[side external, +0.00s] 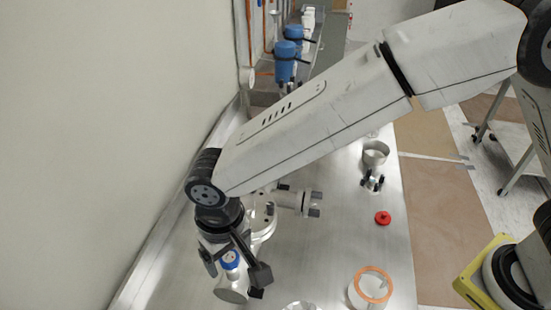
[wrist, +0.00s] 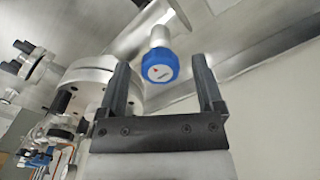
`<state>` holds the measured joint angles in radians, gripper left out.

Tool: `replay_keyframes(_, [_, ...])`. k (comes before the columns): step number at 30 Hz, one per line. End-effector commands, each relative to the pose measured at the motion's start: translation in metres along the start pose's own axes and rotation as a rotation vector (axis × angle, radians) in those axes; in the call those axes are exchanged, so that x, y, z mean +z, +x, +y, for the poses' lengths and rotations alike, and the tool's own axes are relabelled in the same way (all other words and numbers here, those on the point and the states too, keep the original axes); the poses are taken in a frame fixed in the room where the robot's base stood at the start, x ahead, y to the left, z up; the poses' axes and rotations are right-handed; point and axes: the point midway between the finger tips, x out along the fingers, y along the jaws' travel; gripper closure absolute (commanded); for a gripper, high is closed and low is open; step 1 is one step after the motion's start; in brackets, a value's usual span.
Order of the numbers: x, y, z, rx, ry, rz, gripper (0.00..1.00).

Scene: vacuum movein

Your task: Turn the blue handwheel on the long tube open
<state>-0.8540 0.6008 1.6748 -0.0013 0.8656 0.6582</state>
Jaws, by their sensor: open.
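The blue handwheel (side external: 231,257) shows between the fingers of my gripper (side external: 235,272), low in the side view. It has a white face with a small red mark in the wrist view (wrist: 160,66). There it appears between the two dark fingertips of my gripper (wrist: 160,62), with a visible gap on each side. The jaws are open and hold nothing. A short pale stem (wrist: 160,37) runs from the wheel to the long metal tube (wrist: 150,17) behind it. My fingers partly hide the wheel's surroundings in the side view.
A round metal flange body (wrist: 88,78) stands close to my left finger in the wrist view. A side port (side external: 296,200) sticks out near my wrist. A red cap (side external: 382,218), a metal cup (side external: 375,152) and an orange-rimmed ring (side external: 372,286) stand on the steel bench (side external: 335,245). The wall is at left.

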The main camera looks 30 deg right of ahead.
Motion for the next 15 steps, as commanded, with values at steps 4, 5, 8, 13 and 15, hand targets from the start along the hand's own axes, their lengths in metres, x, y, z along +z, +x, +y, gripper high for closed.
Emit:
replay_keyframes(4, [0.0001, 0.0010, 0.0001, 0.000, 0.000, 0.000, 0.14])
replay_keyframes(5, [0.0001, 0.0009, 0.0001, 0.000, 0.000, 0.000, 0.14])
replay_keyframes(8, [0.0001, 0.0008, 0.0000, 0.000, 0.000, 0.000, 0.21])
replay_keyframes(13, [0.0000, 0.0006, 0.0000, 0.000, 0.000, 0.000, 0.75])
replay_keyframes(15, [0.0000, 0.0005, 0.0001, 0.000, 0.000, 0.000, 0.97])
